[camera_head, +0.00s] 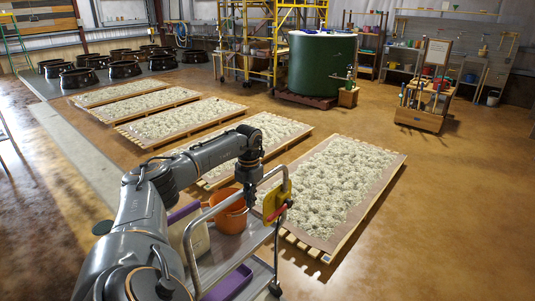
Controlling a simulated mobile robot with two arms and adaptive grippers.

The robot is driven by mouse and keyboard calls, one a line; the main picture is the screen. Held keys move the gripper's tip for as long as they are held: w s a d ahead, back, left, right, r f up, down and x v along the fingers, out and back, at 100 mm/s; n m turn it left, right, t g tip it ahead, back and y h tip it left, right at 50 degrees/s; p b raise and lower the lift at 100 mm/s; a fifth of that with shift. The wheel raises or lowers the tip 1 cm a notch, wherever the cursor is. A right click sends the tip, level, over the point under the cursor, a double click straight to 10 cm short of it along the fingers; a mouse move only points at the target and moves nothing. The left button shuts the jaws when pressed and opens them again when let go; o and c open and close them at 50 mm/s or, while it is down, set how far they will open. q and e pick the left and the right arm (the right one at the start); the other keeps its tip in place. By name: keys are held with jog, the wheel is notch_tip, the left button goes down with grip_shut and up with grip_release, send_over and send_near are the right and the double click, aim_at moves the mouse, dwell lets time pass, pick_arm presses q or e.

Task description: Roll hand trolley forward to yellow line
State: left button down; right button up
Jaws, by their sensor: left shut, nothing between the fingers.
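The hand trolley is a grey metal cart with a bent tube rail (210,212) in the bottom middle of the head view. Its shelves carry an orange bucket (229,217), a pale container with a purple lid (188,230) and a purple tray (229,283). My left arm reaches in from the bottom left. My left gripper (250,198) points down at the far part of the rail, beside the bucket. It is shut and empty; I cannot tell if it touches the rail. My right gripper is out of view. I see no yellow line on the floor.
A pallet of pale fluffy material (335,185) lies close beyond the trolley, with several more to the left. A green tank (321,65) and yellow scaffold (262,40) stand behind. A wooden cart (420,118) stands at the right. The brown floor (450,220) at right is clear.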

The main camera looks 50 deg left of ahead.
pick_arm(q)
jog(key=s+a+b, duration=0.2)
jog(key=a, duration=0.8)
jog(key=shift+s+a, duration=0.2)
jog(key=shift+a, duration=0.05)
jog(key=shift+r, duration=0.1)
